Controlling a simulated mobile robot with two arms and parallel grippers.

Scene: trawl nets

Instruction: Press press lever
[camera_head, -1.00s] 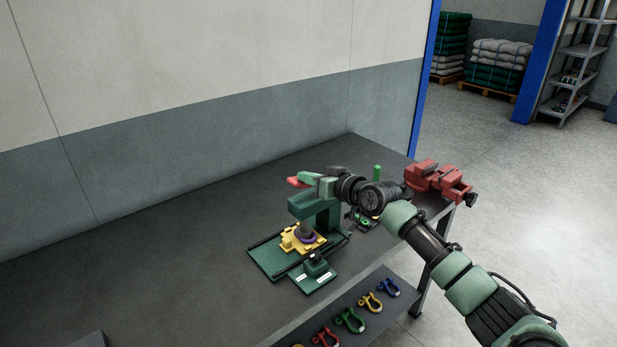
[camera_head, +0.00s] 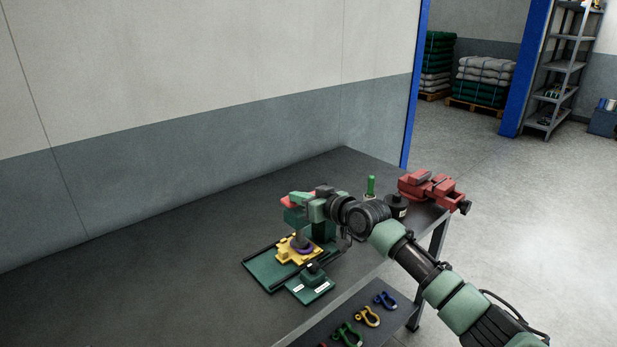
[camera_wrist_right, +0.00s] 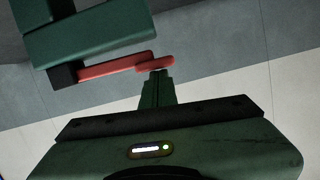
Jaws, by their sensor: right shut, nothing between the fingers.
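The green press (camera_head: 294,216) stands on the dark workbench, its head over a yellow fixture (camera_head: 287,254) with a purple ring and a dark piece. Its red press lever (camera_head: 287,202) shows beside my right gripper (camera_head: 298,201), which partly hides the press top. In the right wrist view the red lever (camera_wrist_right: 110,68) runs out from the green press body to a rounded grip. My shut, empty right fingers (camera_wrist_right: 157,76) meet that grip, touching it or very close. My left gripper is not in view.
A red vise (camera_head: 430,187) and a green upright handle (camera_head: 371,187) stand near the bench's right end, close to my right arm. Coloured shackles (camera_head: 367,316) lie on a lower shelf in front. The bench's left side is clear; a wall runs behind.

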